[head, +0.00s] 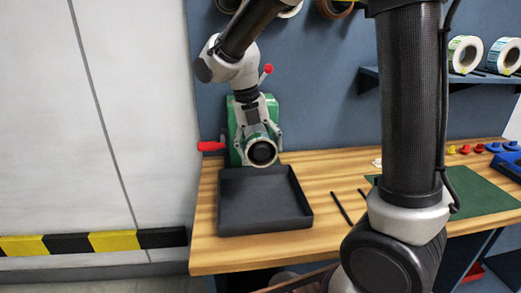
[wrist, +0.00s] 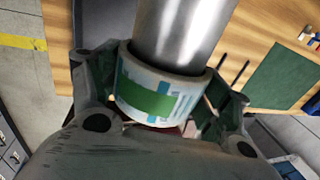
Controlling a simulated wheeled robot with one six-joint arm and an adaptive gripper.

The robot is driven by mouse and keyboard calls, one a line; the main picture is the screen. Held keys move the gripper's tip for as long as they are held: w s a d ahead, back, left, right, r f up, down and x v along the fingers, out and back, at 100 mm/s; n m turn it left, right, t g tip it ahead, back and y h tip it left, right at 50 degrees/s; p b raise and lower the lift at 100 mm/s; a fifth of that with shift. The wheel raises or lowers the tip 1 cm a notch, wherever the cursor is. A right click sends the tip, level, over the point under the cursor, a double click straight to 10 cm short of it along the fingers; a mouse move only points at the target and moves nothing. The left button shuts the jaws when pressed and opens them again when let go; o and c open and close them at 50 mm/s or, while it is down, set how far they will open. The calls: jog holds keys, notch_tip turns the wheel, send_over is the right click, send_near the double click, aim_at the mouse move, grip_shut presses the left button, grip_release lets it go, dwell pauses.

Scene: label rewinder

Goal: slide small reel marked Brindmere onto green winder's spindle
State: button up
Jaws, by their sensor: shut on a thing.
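My gripper (head: 262,140) hangs in front of the green winder (head: 236,118) at the back left of the table. It is shut on a small reel, which shows in the wrist view (wrist: 152,100) with a white, blue and green printed band between the two fingers. In the head view the reel (head: 250,155) faces me as a pale ring with a dark round middle. A thick bright metal spindle (wrist: 178,35) runs down to the reel's opening in the wrist view and appears to enter it. How deep it sits is hidden. I cannot read the name.
A black tray (head: 265,228) sits on the table just in front of the winder. A red handle (head: 210,146) sticks out on the winder's left. Thin dark rods (head: 341,208) and a green mat (head: 480,195) lie to the right. Other reels (head: 464,54) stand on the shelf.

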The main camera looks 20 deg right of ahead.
jog(key=shift+w+d, duration=0.3)
jog(key=shift+w, duration=1.2)
jog(key=shift+w+d, duration=0.3)
jog(key=shift+w, duration=1.25)
jog(key=shift+w+d, duration=0.3)
jog(key=shift+w, duration=1.2)
jog(key=o, duration=1.1)
jog(key=shift+c, duration=0.2)
jog(key=shift+v, duration=3.45)
jog(key=shift+r, duration=0.1)
